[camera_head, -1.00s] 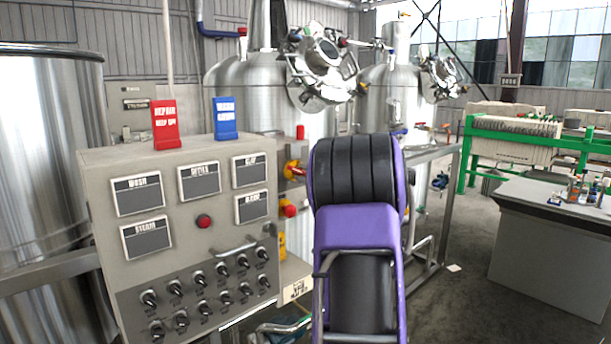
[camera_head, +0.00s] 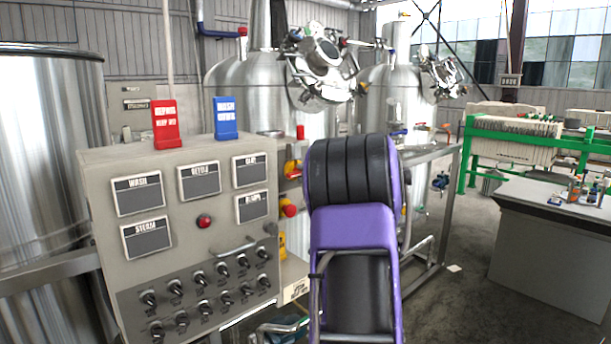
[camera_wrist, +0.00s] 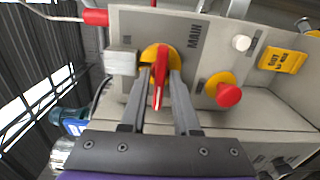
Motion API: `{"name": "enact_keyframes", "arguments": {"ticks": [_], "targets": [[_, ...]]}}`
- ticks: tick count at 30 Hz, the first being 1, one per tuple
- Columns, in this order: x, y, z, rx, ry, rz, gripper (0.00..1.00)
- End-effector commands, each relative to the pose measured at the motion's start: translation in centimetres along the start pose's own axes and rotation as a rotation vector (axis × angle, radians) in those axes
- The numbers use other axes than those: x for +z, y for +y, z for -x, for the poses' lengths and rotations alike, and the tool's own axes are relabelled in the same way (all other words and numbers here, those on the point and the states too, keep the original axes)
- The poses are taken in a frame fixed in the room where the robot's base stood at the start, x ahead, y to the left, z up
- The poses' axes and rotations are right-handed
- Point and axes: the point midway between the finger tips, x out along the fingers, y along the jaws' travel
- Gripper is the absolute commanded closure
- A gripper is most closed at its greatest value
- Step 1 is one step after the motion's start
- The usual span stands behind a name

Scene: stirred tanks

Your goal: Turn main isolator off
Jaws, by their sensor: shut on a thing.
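The main isolator (camera_wrist: 160,78) is a red handle on a yellow round plate, beside the word MAIN on the grey panel side in the wrist view. My gripper (camera_wrist: 162,85) has its two dark fingers on either side of the red handle, shut on it. The handle lies in line with the fingers. In the head view the isolator's yellow and red parts (camera_head: 290,168) show at the right side of the control box, partly hidden by my purple and black arm. The fingertips are hidden in that view.
The control box (camera_head: 150,255) carries labelled plates, a red button and several black switches. A red sign (camera_head: 166,125) and a blue sign (camera_head: 226,118) stand on top. A red mushroom button (camera_wrist: 228,95) on yellow sits beside the isolator. A metal block (camera_wrist: 121,62) is close to the left finger.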

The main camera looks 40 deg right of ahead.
Motion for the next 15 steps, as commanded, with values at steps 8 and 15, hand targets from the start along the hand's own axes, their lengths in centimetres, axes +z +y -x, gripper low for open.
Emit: {"name": "enact_keyframes", "arguments": {"ticks": [8,15], "targets": [[0.11,-0.15,0.09,-0.003,-0.002,0.000,1.00],[0.07,-0.09,0.06,-0.002,-0.001,0.000,0.54]]}}
